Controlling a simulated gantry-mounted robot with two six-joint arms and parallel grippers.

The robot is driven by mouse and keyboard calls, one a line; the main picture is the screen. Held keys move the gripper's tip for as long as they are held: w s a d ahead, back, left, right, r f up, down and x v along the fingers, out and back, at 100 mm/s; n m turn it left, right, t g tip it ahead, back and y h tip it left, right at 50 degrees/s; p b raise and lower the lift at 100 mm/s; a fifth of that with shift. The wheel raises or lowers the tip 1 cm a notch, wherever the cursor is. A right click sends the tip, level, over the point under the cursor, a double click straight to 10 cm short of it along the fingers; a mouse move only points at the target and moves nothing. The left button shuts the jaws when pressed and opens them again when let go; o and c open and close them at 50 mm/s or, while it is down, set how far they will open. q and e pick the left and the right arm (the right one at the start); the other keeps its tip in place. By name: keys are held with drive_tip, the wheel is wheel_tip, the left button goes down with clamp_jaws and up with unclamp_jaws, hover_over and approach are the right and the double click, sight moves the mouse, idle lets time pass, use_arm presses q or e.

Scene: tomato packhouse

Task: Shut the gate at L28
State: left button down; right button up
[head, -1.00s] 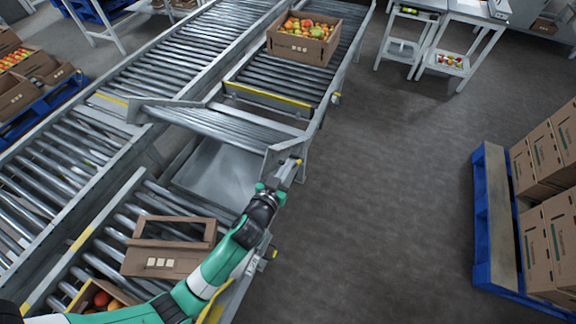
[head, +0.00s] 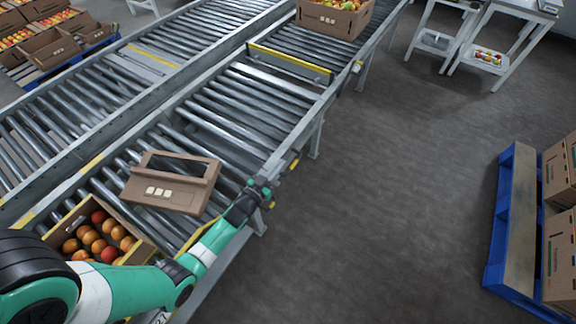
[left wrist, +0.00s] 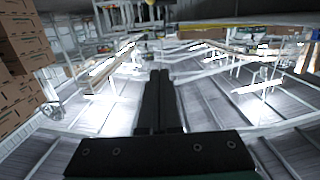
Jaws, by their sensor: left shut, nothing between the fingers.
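The gate (head: 262,92) is a hinged section of grey rollers in the near conveyor line. It lies down level with the rollers on either side, and the gap beneath it is covered. My left gripper (head: 262,186) is at the line's right side rail, near the gate's near end, close to a small yellow part (head: 293,164). Its dark fingers (left wrist: 158,95) are together and empty in the left wrist view. I cannot tell whether it touches the rail. No L28 label is readable. My right gripper is not in view.
An empty brown carton (head: 172,182) and a crate of tomatoes (head: 140,250) sit on the rollers left of my arm. A full carton (head: 335,22) stands beyond the yellow crossbar (head: 290,62). The floor right of the line is clear up to a blue pallet (head: 500,230).

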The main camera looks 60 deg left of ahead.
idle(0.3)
use_arm(q)
drive_tip(key=f+p+v, duration=0.1)
drive_tip(key=p+v, duration=0.3)
drive_tip(key=v, duration=0.7)
drive_tip(key=shift+s+d+r+p, duration=0.15)
drive_tip(key=shift+s+r+p, duration=0.2)
drive_tip(key=shift+r+p, duration=0.05)
